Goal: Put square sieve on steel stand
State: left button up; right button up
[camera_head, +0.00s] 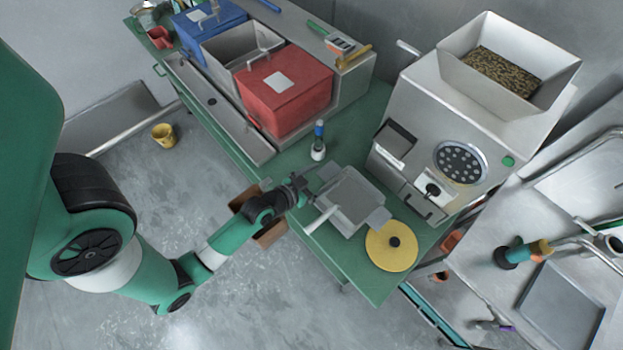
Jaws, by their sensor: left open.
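A grey square pan that looks like the square sieve (353,201) is at the front of the green table (378,287), below the grinder's outlet. A pale handle (319,220) sticks out from its lower left side. Grey tabs show at two of its sides; I cannot tell whether they belong to it or to a steel stand under it. My left gripper (306,184) is open, just left of the pan, with its fingers toward the pan's upper left edge. I cannot tell whether they touch it. My right gripper is not in view.
The steel grinder (425,128) with a bean hopper stands behind the pan. A yellow round lid (391,250) lies right of it, and a small blue-topped bottle (318,143) stands behind left. Red (284,90) and blue bins are at upper left. A brown box (270,232) is under my left forearm.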

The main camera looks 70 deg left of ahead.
pick_arm(q)
jog(key=v, duration=1.1)
jog(key=shift+s+d, duration=0.2)
jog(key=shift+s, duration=0.1)
jog(key=shift+r, duration=0.15)
